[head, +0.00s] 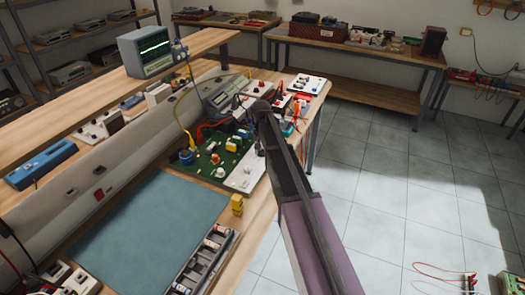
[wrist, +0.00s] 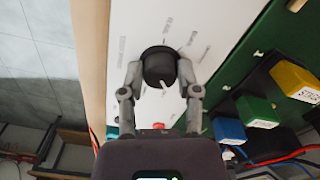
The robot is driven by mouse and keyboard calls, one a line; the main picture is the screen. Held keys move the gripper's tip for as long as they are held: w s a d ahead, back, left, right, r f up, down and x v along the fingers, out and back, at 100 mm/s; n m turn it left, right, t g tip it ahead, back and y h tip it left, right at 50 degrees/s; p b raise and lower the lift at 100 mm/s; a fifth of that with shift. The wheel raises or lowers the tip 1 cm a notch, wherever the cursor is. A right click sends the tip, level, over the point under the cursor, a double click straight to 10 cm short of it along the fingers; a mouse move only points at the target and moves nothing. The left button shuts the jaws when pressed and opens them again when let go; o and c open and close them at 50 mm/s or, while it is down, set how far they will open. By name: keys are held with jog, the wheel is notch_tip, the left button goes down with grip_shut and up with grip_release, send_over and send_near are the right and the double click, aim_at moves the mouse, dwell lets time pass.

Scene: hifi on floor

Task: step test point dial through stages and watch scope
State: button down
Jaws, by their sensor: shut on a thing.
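My gripper (wrist: 160,74) is shut on a round black dial (wrist: 159,64), with one finger on each side. The dial has a white pointer line and sits on a white panel (wrist: 126,30) with small printed labels around it, too small to read. In the head view the white panel (head: 243,178) lies beside a green circuit board (head: 203,168); my arm hides the dial and my fingers there. The scope (head: 150,54) stands on the raised shelf at upper left, its screen lit with a green trace.
Yellow, green and blue blocks (wrist: 296,80) with cables line the green board beside my gripper. Tiled floor (head: 390,180) to the right is mostly clear.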

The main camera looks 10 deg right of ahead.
jog(key=shift+m, duration=1.2)
jog(key=shift+c, duration=1.5)
grip_release()
jog(key=shift+r, duration=0.15)
